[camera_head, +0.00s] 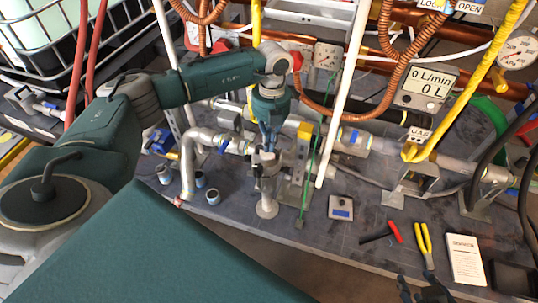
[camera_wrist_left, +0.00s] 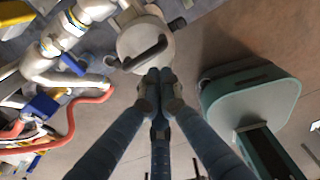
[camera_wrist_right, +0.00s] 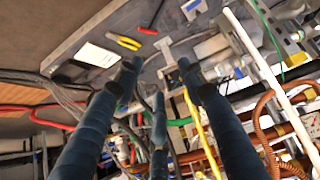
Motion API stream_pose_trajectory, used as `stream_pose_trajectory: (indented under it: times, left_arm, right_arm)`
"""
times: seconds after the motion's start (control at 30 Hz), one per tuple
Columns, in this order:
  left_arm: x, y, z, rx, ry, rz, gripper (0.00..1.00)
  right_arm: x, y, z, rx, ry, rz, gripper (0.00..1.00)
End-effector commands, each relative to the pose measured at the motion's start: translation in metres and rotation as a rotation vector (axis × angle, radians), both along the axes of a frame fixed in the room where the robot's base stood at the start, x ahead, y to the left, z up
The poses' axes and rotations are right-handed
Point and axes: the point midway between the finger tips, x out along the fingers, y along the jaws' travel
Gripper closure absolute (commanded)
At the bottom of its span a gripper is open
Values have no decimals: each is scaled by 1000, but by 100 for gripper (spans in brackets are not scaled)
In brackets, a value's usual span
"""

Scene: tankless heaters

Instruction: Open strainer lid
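The strainer is a grey metal fitting (camera_head: 266,185) at the centre of the bench in the head view. Its round grey-beige lid (camera_wrist_left: 146,45) with a dark curved handle (camera_wrist_left: 145,56) shows at the top of the left wrist view. My left gripper (camera_wrist_left: 160,76) has its fingertips together with nothing seen between them, right beside the handle; touching or not is unclear. In the head view the left gripper (camera_head: 268,148) points down over the strainer and partly hides it. My right gripper (camera_wrist_right: 160,66) is open and empty; its fingers (camera_head: 425,291) show at the bottom of the head view.
A white vertical pipe (camera_head: 343,95) and a thin green cable (camera_head: 313,150) stand right of the strainer. Pipes and valves with blue handles surround it.

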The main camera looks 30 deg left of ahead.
Motion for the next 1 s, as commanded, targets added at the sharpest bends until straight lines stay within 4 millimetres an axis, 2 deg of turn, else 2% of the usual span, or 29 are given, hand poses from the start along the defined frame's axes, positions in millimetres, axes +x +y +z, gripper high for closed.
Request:
stream_pose_trajectory:
  times: [0.03,0.2,0.4,0.87,1.0]
  left_arm:
    - [-1,0,-10,0,2,0,100]
    - [-3,-1,-28,-1,2,0,100]
    - [-4,-1,-39,-2,2,-1,100]
    - [-4,-1,-40,-2,1,-1,100]
    - [-4,-1,-38,-2,1,-1,100]
  right_arm:
    - [8,3,3,8,-38,3,60]
    - [31,11,22,33,-152,11,60]
    - [44,16,35,50,-226,17,60]
    - [46,17,38,52,-238,17,60]
    - [39,14,32,44,-197,14,60]
